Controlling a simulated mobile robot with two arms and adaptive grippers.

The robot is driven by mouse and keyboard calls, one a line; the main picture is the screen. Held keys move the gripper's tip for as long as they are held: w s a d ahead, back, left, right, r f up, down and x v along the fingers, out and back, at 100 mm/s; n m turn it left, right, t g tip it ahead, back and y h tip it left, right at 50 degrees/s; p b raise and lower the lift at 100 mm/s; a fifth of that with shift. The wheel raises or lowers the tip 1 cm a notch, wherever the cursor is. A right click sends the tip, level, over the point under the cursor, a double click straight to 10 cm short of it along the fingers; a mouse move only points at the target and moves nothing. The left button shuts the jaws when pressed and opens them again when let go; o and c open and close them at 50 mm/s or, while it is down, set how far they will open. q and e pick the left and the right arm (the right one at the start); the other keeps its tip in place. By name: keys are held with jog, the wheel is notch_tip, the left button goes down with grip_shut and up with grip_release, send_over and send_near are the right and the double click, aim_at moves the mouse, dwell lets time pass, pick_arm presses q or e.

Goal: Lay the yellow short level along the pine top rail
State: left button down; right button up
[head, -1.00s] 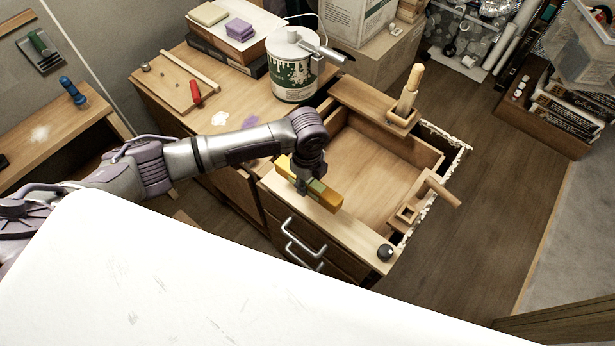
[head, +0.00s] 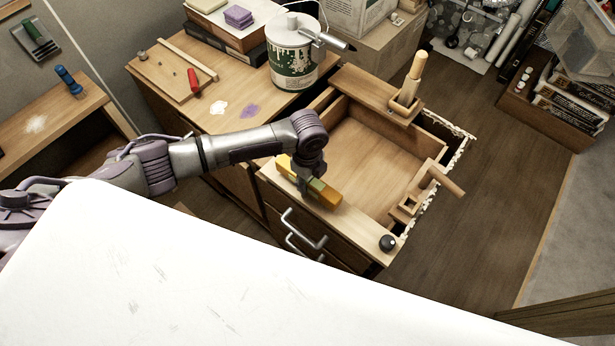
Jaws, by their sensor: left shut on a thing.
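The yellow short level (head: 329,196) has a greenish middle part and is held in my left gripper (head: 307,184). The gripper is shut around the level's middle and hides part of it. The level lies lengthwise in line with the pine top rail (head: 357,228), over its far-left half. Whether it touches the rail or hangs just above it I cannot tell. My right gripper is not in view.
A black knob (head: 387,242) stands on the rail's near right end. The open drawer box (head: 370,165) lies behind the rail, with a wooden-handled tool (head: 412,80) at its back. A paint can (head: 292,60) stands on the bench. A white surface (head: 200,270) fills the foreground.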

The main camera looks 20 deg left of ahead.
pick_arm(q)
jog(key=shift+f, duration=0.5)
dwell(0.7)
jog(key=c, duration=0.7)
grip_release()
jog(key=shift+o, duration=0.2)
notch_tip(320, 180, up, 12)
